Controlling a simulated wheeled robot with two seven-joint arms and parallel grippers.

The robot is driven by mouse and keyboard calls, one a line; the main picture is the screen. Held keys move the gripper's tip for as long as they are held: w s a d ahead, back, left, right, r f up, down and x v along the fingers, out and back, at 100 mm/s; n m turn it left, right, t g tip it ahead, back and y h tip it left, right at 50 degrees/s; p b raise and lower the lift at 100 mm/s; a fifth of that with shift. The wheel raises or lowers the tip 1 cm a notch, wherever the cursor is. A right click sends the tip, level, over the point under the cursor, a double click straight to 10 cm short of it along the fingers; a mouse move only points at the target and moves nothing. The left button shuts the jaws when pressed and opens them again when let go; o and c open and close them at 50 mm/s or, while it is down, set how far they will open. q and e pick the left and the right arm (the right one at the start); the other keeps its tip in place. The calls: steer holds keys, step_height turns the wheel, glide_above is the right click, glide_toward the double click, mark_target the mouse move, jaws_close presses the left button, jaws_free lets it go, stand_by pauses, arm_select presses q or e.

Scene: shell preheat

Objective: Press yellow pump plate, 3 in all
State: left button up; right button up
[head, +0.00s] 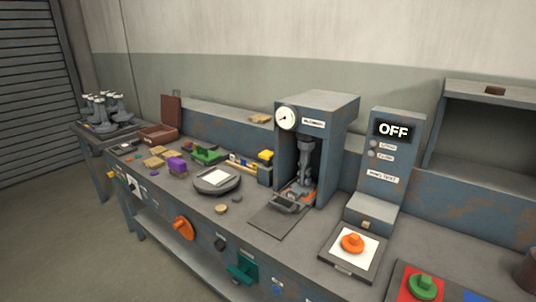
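A small yellow plate (266,155) sits on top of a blue-grey block (265,173), at the left side of a grey press-like machine (328,103). I take it for the pump plate, but it is small here and I cannot tell whether it is pressed down. The machine has a round white gauge (287,118) at its upper left and an open front with a metal mechanism (304,165) inside. Neither of my grippers shows in the head view, and nothing is seen touching the yellow plate.
A grey control box reads OFF (393,130). In front of it an orange knob (352,242) sits on a white pad. A round turntable (217,190) and small coloured parts are left of the machine. A green knob (422,286) is at front right. Floor (60,225) is clear at left.

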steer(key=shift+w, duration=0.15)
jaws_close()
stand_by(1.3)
